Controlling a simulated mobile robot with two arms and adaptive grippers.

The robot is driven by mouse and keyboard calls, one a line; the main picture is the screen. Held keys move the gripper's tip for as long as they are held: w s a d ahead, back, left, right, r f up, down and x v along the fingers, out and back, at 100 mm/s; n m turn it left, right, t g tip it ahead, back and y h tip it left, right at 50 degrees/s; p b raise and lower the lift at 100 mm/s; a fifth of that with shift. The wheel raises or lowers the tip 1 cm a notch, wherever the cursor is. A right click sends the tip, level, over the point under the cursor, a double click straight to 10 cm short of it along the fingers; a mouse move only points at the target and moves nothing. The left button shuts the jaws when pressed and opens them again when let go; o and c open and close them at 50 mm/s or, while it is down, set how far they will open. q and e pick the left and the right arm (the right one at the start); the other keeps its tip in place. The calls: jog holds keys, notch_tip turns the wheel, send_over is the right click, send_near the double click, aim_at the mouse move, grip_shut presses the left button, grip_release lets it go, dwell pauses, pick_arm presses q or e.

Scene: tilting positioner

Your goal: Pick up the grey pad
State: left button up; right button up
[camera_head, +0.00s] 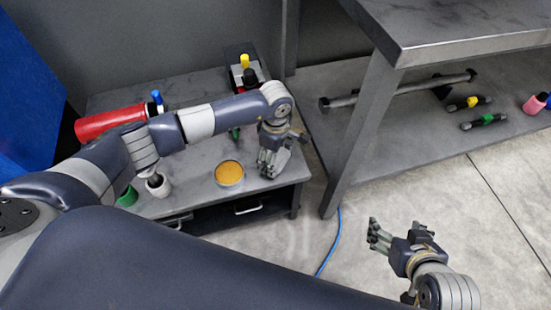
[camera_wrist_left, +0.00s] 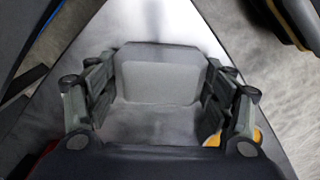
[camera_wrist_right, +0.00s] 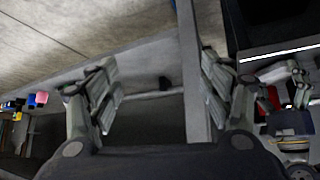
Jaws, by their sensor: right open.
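The grey pad (camera_wrist_left: 160,82) is a light grey block with rounded corners. In the left wrist view it lies between the fingers of my left gripper (camera_wrist_left: 160,95) and nearly fills the gap. I cannot tell whether the fingers press on it. In the head view my left gripper (camera_head: 271,163) points down at the right end of the low grey table, and the pad is mostly hidden behind its fingers. My right gripper (camera_head: 400,235) is open and empty over the floor at the lower right. It also shows open in the right wrist view (camera_wrist_right: 160,90).
The low table (camera_head: 200,152) bears a round orange-filled tin (camera_head: 229,173) close to my left gripper, a red cylinder (camera_head: 108,122) and several small tools. A taller workbench (camera_head: 450,25) stands at the right, with a lower shelf. A blue cable (camera_head: 330,247) lies on the floor.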

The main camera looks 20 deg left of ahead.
pick_arm(q)
jog(key=shift+r, duration=0.1)
jog(key=shift+c, duration=0.5)
jog(key=shift+r, duration=0.2)
notch_tip(320, 180, up, 3)
jog(key=shift+f+p, duration=0.2)
jog(key=shift+p, duration=0.35)
jog(key=shift+s+d+r+p, duration=0.15)
jog(key=shift+s+r+p, duration=0.05)
jog(key=shift+s, duration=0.45)
jog(key=shift+s+d+r+p, duration=0.1)
jog(key=shift+s+r+p, duration=0.05)
jog(key=shift+s, duration=0.45)
jog(key=s+d+r+p, duration=0.1)
jog(key=s+d, duration=0.2)
jog(key=s, duration=1)
jog(key=shift+p, duration=0.35)
pick_arm(e)
jog(key=s+d+f+g+h, duration=0.1)
jog(key=s+g, duration=0.3)
jog(key=s, duration=0.4)
jog(key=shift+s+d, duration=0.25)
jog(key=shift+d, duration=0.55)
pick_arm(q)
jog(key=shift+s, duration=0.1)
